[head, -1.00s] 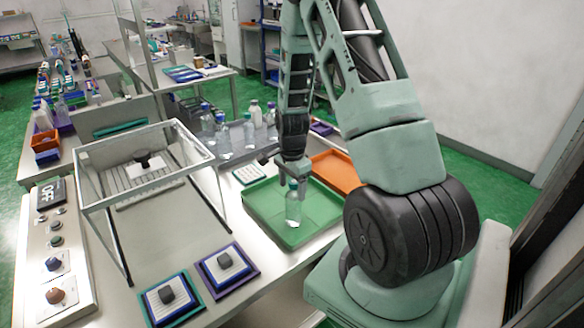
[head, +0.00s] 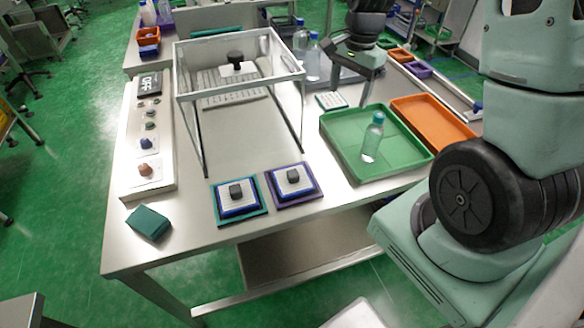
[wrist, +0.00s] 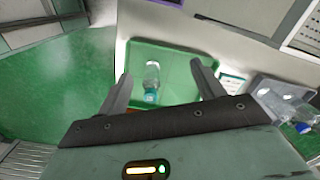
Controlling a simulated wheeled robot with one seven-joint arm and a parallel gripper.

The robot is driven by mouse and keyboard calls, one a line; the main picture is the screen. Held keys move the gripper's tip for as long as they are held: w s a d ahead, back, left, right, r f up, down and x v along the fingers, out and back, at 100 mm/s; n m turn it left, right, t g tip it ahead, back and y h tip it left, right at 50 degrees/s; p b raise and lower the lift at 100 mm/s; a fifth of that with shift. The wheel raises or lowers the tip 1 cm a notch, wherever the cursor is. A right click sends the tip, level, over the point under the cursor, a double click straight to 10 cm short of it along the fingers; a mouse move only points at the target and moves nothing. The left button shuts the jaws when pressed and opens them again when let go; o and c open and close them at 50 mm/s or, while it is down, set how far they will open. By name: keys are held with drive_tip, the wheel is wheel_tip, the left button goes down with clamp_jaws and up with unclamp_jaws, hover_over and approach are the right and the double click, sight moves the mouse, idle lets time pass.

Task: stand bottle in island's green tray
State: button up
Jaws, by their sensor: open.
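My gripper (head: 352,77) is open and empty, raised above and behind the tray in the head view. In the wrist view its two fingers (wrist: 160,78) are spread wide, apart from the bottle, which shows between them.
An orange tray (head: 432,122) lies right of the green one. A clear-walled frame (head: 240,85) stands left on the island, with a control panel (head: 150,150) beside it. More clear bottles (head: 313,62) stand behind. Two small square pads (head: 240,210) lie in front.

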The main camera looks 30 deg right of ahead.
drive_tip(key=s+a+r+n, duration=0.2)
drive_tip(key=a+n, duration=0.3)
drive_tip(key=a, duration=0.4)
drive_tip(key=s+a+r+n, duration=0.2)
drive_tip(key=a+n, duration=0.2)
drive_tip(key=a, duration=0.4)
drive_tip(key=s+a+r+n, duration=0.1)
drive_tip(key=s+a+n, duration=1.1)
drive_tip(key=s+n, duration=0.2)
drive_tip(key=shift+s+a+r, duration=0.3)
drive_tip(key=shift+s+a, duration=0.1)
drive_tip(key=shift+s, duration=0.35)
